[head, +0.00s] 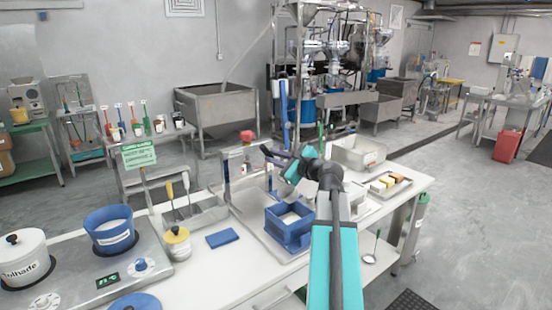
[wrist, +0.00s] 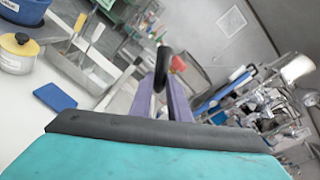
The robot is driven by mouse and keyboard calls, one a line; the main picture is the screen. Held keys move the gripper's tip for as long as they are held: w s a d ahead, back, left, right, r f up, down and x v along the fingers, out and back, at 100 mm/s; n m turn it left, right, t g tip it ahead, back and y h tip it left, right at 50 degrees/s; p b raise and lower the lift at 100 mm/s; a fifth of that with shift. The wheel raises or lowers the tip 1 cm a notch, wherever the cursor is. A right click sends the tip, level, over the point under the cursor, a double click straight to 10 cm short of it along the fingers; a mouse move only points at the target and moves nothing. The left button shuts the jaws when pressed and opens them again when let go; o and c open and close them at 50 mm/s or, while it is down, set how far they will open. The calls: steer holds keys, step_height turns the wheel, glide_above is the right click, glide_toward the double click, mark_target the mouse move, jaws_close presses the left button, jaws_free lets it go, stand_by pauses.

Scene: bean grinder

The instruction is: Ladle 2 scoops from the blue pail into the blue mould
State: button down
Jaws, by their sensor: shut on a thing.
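The blue pail (head: 110,236) stands on the grey hob at the left of the head view, and part of it shows at the top left of the wrist view (wrist: 25,10). The blue mould (head: 288,235) sits on a tray on the white counter, with something pale inside. My gripper (head: 272,155) is above and slightly left of the mould. It is shut on a black handle (wrist: 162,68), which I take to be the ladle's. A pale rounded shape (head: 289,190) below the gripper may be the ladle's bowl; its contents cannot be made out.
A white pot (head: 24,262) stands left of the pail. A yellow-lidded tub (head: 177,244) and a blue cloth (head: 222,238) lie between hob and mould. A steel bin (head: 358,152) and a tray of bars (head: 386,186) are at right.

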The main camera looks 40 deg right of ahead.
steer(key=shift+d, duration=0.2)
steer(key=s+d+m+t+p, duration=0.1)
steer(key=s+d+m+p, duration=0.1)
steer(key=d+m+p, duration=0.4)
steer(key=shift+s+d+r+m+y, duration=0.2)
steer(key=shift+d+r+m+y, duration=0.15)
steer(key=shift+d, duration=2.05)
